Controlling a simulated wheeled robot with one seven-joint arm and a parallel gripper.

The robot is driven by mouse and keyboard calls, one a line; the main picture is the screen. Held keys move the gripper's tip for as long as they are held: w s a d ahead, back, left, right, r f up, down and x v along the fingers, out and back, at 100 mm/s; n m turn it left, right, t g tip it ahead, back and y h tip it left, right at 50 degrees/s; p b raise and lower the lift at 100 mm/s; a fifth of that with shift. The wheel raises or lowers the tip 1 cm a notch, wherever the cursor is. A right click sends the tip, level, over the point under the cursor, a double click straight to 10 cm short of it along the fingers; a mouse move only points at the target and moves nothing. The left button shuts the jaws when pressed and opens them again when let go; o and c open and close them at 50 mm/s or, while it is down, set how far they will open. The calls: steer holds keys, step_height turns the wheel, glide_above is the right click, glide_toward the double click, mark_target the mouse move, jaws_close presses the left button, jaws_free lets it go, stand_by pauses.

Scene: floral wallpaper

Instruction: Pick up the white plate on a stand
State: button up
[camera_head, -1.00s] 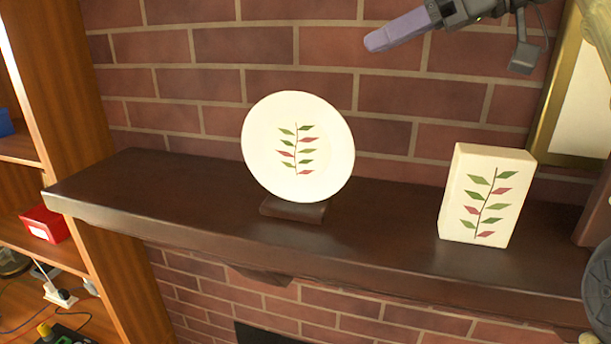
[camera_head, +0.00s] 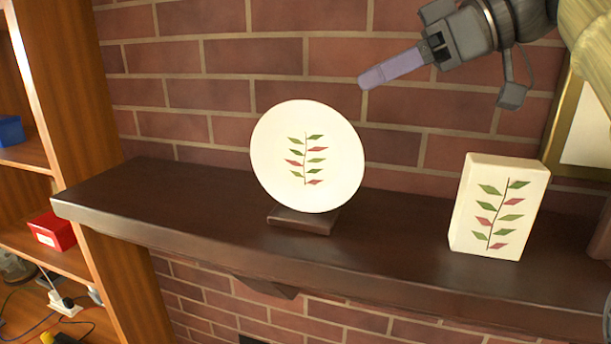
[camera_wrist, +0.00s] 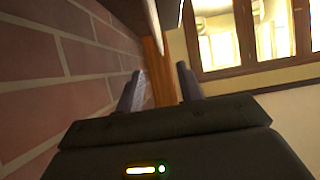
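The white plate (camera_head: 275,165) with a leaf-sprig design stands nearly upright on a small dark brown stand (camera_head: 301,221) on the mantel shelf. My gripper (camera_head: 370,80) is in the air above and to the right of the plate, apart from it, pointing left. In the wrist view its two fingers (camera_wrist: 158,85) stand apart with nothing between them.
The dark wooden mantel (camera_head: 170,205) runs along a brick wall (camera_head: 225,70). A white box (camera_head: 510,185) with a matching leaf design stands on it to the right. A wooden shelf unit (camera_head: 90,120) is at the left. The mantel left of the plate is bare.

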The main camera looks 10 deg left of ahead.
mark_target(323, 104)
steer(key=p+x, duration=0.1)
steer(key=x, duration=0.5)
steer(key=shift+r, duration=0.1)
steer(key=shift+w+a+f, duration=0.1)
steer(key=shift+a+f, duration=0.2)
steer(key=shift+a, duration=0.05)
steer(key=p+x, duration=0.3)
steer(key=x, duration=0.1)
steer(key=shift+f, duration=0.2)
steer(key=shift+w+a+f, duration=0.15)
steer(key=shift+a+f, duration=0.15)
steer(key=shift+f, duration=0.05)
jaws_close()
stand_by(1.2)
